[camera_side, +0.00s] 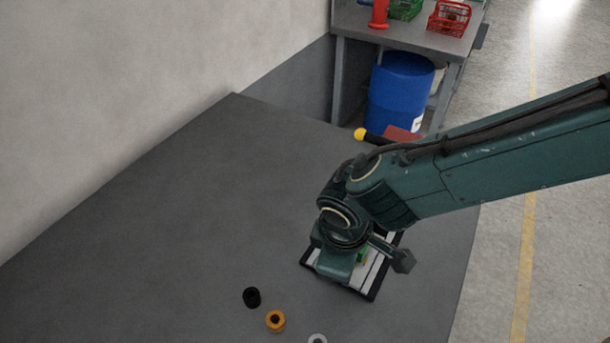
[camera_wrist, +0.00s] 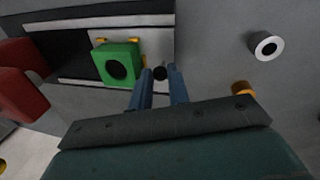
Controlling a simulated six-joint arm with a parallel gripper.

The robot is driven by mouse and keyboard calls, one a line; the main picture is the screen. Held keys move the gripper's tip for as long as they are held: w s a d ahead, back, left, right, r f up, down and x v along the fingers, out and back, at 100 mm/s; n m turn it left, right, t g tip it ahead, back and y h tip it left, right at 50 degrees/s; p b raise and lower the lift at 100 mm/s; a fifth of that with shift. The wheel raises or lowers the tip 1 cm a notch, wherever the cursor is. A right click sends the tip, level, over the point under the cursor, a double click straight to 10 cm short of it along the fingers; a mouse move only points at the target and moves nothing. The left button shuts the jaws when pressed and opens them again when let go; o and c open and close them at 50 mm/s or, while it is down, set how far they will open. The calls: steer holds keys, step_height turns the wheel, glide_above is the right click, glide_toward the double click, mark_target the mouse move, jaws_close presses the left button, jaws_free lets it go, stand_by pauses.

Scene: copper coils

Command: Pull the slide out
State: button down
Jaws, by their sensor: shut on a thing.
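The slide assembly shows in the side view as a dark-framed unit with pale strips (camera_side: 374,279), partly hidden under my gripper. In the wrist view its pale plate (camera_wrist: 80,80) and dark channel lie at upper left. A green block with a round dark hole (camera_wrist: 126,52) sits in the channel. My gripper (camera_wrist: 160,78) has its two blue fingers shut on a small black knob (camera_wrist: 160,72) at the plate's right end, right of the green block. In the side view my gripper (camera_side: 341,272) points down over the unit, and its fingertips are hidden.
A black coil (camera_side: 251,297), an orange coil (camera_side: 275,320) and a pale ring (camera_side: 317,338) lie on the grey table (camera_side: 180,220). A red piece (camera_wrist: 22,92) stands left in the wrist view. The table's left side is clear.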

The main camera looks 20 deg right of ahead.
steer(key=shift+s+a, duration=0.2)
steer(key=shift+a, duration=0.15)
steer(key=c, duration=1.6)
jaws_free()
steer(key=shift+d, duration=0.1)
steer(key=shift+r, duration=0.2)
step_height(320, 180, up, 13)
steer(key=s+a, duration=0.1)
steer(key=s, duration=0.1)
steer(key=shift+a+r, duration=0.15)
steer(key=shift+a, duration=0.1)
